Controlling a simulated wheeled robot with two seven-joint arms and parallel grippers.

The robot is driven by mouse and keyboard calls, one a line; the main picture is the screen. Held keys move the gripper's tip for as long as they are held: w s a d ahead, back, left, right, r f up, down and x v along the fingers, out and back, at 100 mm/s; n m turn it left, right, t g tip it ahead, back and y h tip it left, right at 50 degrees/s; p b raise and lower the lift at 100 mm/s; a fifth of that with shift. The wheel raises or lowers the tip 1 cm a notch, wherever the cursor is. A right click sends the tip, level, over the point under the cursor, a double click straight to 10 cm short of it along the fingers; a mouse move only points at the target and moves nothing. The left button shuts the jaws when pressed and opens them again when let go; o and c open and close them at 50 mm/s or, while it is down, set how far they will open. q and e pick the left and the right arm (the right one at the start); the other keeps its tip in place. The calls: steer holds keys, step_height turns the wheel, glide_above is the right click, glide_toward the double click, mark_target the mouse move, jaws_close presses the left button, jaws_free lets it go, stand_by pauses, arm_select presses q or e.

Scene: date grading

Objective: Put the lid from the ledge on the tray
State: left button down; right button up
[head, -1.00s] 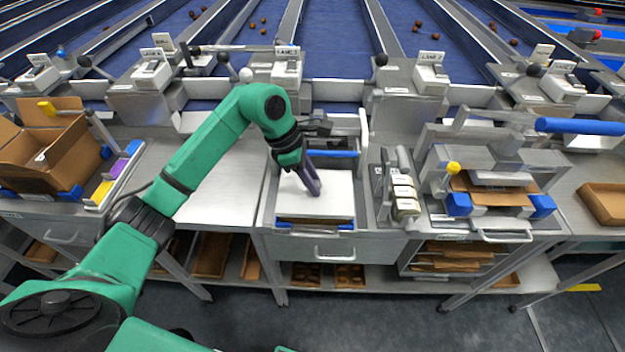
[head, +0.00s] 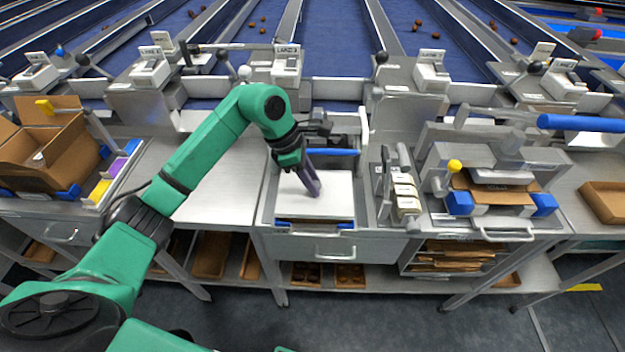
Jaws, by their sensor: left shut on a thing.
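The lid (head: 335,197) is a flat white square at the station in the middle of the head view. My left gripper (head: 316,191) reaches down onto it from the upper left and is shut on it, though the exact grip is hard to make out. The lid lies over the tray place between blue corner holders (head: 345,226). Only a thin dark brown strip shows at its front edge, so the tray under it is almost wholly hidden. I cannot tell whether the lid touches the tray. My right gripper is out of view.
A cardboard box (head: 50,150) stands at the left. The bench left of the station (head: 215,190) is bare.

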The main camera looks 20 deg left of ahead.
arm_select(q)
steer(key=shift+f+b, duration=0.3)
steer(key=shift+c, duration=0.6)
jaws_free()
steer(key=shift+r+p, duration=2.25)
steer(key=shift+r, duration=1.35)
steer(key=shift+f, duration=0.1)
